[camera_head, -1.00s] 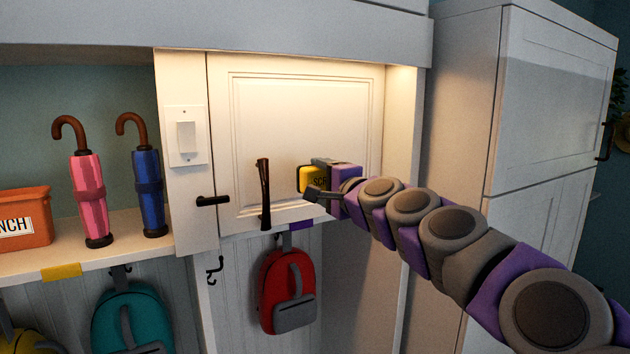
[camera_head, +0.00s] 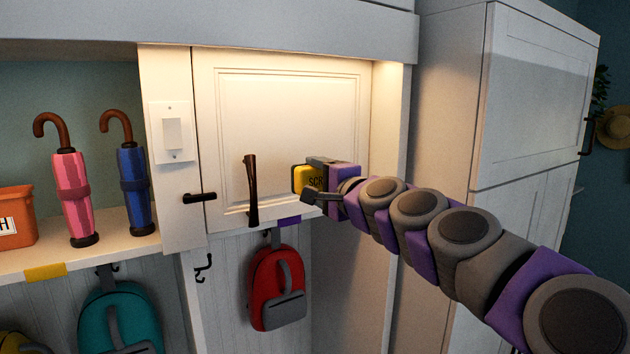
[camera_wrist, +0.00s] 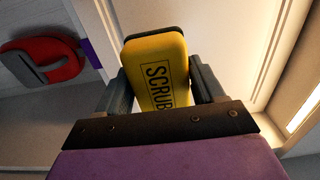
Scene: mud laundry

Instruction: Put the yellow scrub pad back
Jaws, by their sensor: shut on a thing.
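The yellow scrub pad (camera_head: 302,179) has dark trim and lettering that starts "SCR". My gripper (camera_head: 318,180) is shut on it and holds it up in front of the white panelled cabinet door (camera_head: 285,110). In the wrist view the scrub pad (camera_wrist: 160,75) sits between the two dark fingers of my gripper (camera_wrist: 160,90), with "SCRUB" readable on its face. The far end of the pad points toward the white panel. I cannot tell whether it touches it.
A dark upright handle (camera_head: 251,190) stands just left of the pad, and a black lever (camera_head: 200,198) is further left. A red backpack (camera_head: 277,285) hangs below. Pink (camera_head: 72,195) and blue (camera_head: 134,190) umbrellas stand on the left shelf. A tall white cabinet (camera_head: 530,100) is at right.

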